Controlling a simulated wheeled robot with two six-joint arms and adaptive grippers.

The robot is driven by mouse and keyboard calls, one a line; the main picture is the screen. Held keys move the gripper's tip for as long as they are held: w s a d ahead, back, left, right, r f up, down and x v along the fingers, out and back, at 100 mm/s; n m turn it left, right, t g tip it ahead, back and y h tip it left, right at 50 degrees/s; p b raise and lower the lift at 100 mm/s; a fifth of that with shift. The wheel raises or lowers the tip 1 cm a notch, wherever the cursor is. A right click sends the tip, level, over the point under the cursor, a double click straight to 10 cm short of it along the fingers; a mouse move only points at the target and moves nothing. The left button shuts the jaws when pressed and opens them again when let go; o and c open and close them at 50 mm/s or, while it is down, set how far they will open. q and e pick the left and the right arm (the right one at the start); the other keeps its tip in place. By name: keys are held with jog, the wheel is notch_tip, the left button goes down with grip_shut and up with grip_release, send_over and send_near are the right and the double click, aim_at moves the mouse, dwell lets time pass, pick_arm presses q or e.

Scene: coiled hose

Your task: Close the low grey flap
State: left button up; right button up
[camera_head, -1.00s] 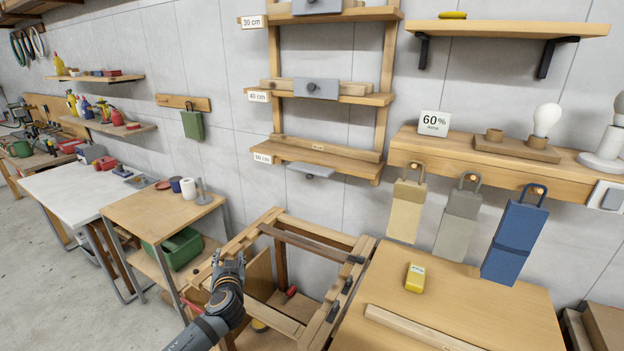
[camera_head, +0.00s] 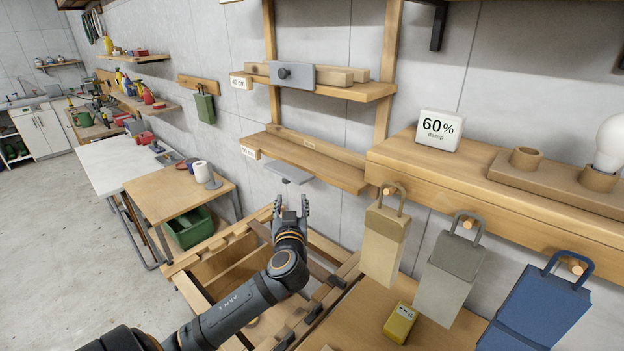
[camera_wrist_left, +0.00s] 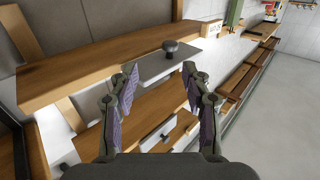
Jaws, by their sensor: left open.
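The low grey flap (camera_head: 290,173) sticks out nearly level from under the lowest shelf of the wall rack. In the left wrist view the flap (camera_wrist_left: 155,68) shows beyond my fingertips, with a dark round knob (camera_wrist_left: 169,46). My left gripper (camera_head: 291,204) is open and empty, just in front of and below the flap in the head view. In the left wrist view its two fingers (camera_wrist_left: 160,80) stand apart with the flap's near part between them. I cannot tell whether they touch it. My right gripper is not in view.
The lowest shelf (camera_head: 315,160) lies just above the flap. A higher grey flap (camera_head: 291,76) hangs upright above. A wooden frame (camera_head: 210,265) surrounds my left arm below. Hanging bags (camera_head: 383,245) are to the right, above a table with a yellow block (camera_head: 400,322).

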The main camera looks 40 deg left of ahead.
aim_at(286, 183)
pick_arm(q)
jog(key=p+x, duration=0.1)
jog(key=x, duration=0.2)
jog(key=p+x, duration=0.1)
jog(key=x, duration=0.1)
jog(key=a+p+x, duration=0.1)
jog(key=x, duration=0.2)
jog(key=shift+s+a+r, duration=0.15)
jog(key=shift+r, duration=0.05)
jog(key=shift+w+a+p, duration=0.25)
jog(key=shift+a+p, duration=0.1)
jog(key=shift+a, duration=0.3)
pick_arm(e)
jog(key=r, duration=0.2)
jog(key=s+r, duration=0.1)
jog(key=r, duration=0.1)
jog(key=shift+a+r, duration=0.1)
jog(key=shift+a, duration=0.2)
